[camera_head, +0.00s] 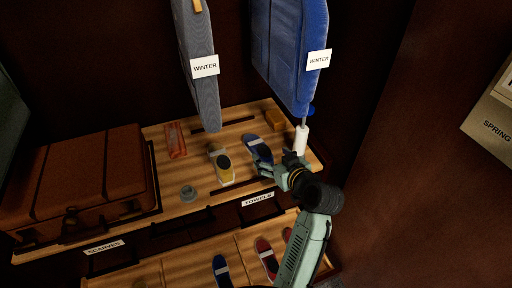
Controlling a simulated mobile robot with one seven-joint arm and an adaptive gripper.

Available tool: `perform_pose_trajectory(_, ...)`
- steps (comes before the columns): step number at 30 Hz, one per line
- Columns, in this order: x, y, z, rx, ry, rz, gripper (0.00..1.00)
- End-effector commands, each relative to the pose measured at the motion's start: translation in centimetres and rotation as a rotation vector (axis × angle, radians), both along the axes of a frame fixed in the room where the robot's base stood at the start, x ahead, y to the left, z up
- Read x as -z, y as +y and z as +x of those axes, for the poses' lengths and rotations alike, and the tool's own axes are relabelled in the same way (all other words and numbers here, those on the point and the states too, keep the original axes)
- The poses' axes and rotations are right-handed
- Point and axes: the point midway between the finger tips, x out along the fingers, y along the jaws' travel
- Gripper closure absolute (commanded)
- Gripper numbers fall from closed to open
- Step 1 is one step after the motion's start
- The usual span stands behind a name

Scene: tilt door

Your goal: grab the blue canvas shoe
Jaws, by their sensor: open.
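A blue shoe (258,148) with a pale band lies on the wooden shelf (235,191), right of the middle. My gripper (268,168) is open at the shoe's near right end, with its fingers close to it. I cannot tell whether they touch the shoe. Another blue shoe (221,268) with a pale band lies on the lower wooden level, left of my arm.
A yellow-and-grey item (222,163), a red item (175,139), a grey round item (188,194) and a white cylinder (300,141) stand on the shelf. A brown suitcase (85,185) fills its left. Grey (196,70) and blue (285,50) garment bags hang above.

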Motion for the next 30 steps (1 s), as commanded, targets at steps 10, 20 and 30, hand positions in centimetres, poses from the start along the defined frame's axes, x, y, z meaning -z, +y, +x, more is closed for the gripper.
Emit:
perform_pose_trajectory(10, 1.6, 1.9, 3.7, 0.000, 0.000, -0.001, 0.29)
perform_pose_trajectory(20, 3.1, 3.8, 7.2, 0.000, 0.000, -0.001, 0.29)
perform_pose_trajectory(30, 3.6, 4.2, 7.9, 0.000, -0.002, -0.002, 0.29)
